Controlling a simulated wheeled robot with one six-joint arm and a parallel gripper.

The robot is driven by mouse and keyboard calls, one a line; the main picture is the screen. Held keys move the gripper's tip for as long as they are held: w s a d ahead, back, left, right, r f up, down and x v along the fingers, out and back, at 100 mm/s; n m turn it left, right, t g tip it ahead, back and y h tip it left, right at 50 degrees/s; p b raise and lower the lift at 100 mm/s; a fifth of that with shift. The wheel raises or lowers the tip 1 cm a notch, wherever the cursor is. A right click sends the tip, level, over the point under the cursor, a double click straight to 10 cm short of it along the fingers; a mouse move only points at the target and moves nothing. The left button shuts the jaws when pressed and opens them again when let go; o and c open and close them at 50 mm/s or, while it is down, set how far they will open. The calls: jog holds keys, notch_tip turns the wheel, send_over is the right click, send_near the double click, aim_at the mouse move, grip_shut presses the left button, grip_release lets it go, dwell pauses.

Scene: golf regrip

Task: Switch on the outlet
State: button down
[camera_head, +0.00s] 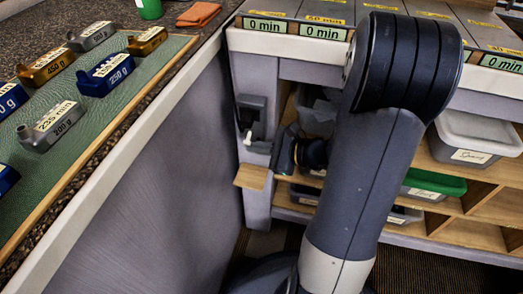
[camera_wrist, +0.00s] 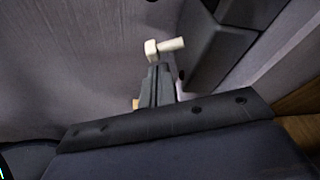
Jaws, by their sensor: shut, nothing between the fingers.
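A dark outlet box (camera_head: 250,112) is fixed to the grey post at the left end of the counter. It also shows as a dark block at the upper right of the wrist view (camera_wrist: 218,48). A small cream lever, likely its switch (camera_wrist: 166,47), sticks out beside the block; it shows as a white spot low on the box in the head view (camera_head: 248,138). My gripper (camera_wrist: 158,70) is shut and empty, its fingertips right at the lever's base; I cannot tell whether they touch. In the head view my arm hides part of the gripper.
A wooden ledge (camera_head: 252,177) juts from the post below the box. Shelves with a lidded grey bin (camera_head: 474,138) and a green-lidded bin (camera_head: 434,185) lie to the right. A green mat (camera_head: 88,103) with labelled weights covers the left counter, beside an orange cloth (camera_head: 198,14).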

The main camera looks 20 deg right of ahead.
jog(key=shift+s+a+r, duration=0.1)
jog(key=shift+s+r, duration=0.05)
jog(key=shift+r, duration=0.2)
jog(key=shift+r+p, duration=0.15)
jog(key=shift+p, duration=0.3)
jog(key=shift+s+m+p, duration=0.1)
jog(key=shift+m+p, duration=0.3)
jog(key=shift+p, duration=0.1)
jog(key=m+g+p, duration=0.1)
jog(key=p, duration=0.2)
jog(key=r+m+g+y+p, duration=0.1)
jog(key=m+p, duration=0.1)
jog(key=p, duration=0.1)
jog(key=m+p, duration=0.1)
jog(key=p, duration=0.3)
jog(key=shift+s+a+r+m+g+y, duration=0.3)
jog(key=shift+s+a+r+m+g, duration=0.05)
jog(key=shift+m+g, duration=0.05)
jog(key=shift+r, duration=0.15)
